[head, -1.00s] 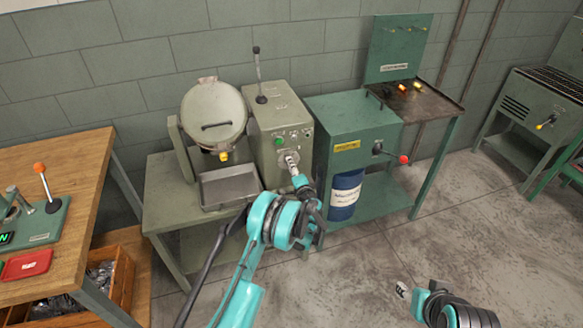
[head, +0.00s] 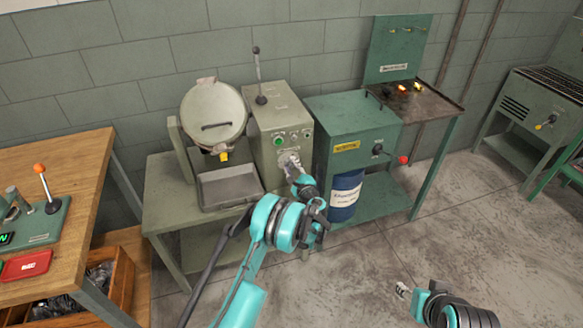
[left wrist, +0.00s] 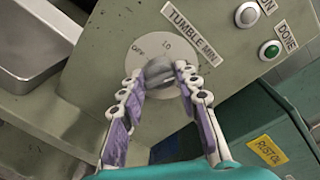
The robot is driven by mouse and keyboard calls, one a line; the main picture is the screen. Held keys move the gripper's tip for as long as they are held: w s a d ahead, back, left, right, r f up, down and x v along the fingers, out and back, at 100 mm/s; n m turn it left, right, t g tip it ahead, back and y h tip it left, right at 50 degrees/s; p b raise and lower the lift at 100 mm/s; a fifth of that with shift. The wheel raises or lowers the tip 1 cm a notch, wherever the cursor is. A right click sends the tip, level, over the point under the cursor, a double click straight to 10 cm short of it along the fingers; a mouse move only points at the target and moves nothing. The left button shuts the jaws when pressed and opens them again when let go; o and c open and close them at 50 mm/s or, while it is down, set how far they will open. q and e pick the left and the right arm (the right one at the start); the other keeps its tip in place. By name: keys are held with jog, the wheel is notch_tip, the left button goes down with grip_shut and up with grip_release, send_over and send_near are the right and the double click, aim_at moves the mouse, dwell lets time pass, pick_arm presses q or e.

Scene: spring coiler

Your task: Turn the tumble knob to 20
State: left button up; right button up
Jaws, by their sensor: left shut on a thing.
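The tumble knob (left wrist: 160,72) is a grey knob on a pale round dial (left wrist: 136,54) on the front of the grey-green control box (head: 262,128). My left gripper (left wrist: 158,76), also in the head view (head: 290,163), is shut on the knob, one finger on each side. My right gripper (head: 402,290) is low at the right over the floor, away from the machine; its jaw state is unclear.
A green DONE button (left wrist: 270,50) sits near the dial. The tumbler drum (head: 213,115) and a metal tray (head: 229,187) are left of the box. A green cabinet (head: 345,135) with a red-ended handle (head: 403,160) stands right. Open floor lies in front.

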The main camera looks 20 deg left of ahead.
pick_arm(q)
jog(key=shift+w+r+m, duration=0.1)
jog(key=shift+m, duration=0.5)
jog(key=o, duration=1.1)
jog(key=shift+d, duration=0.1)
jog(key=shift+o, duration=0.2)
jog(key=v, duration=1.2)
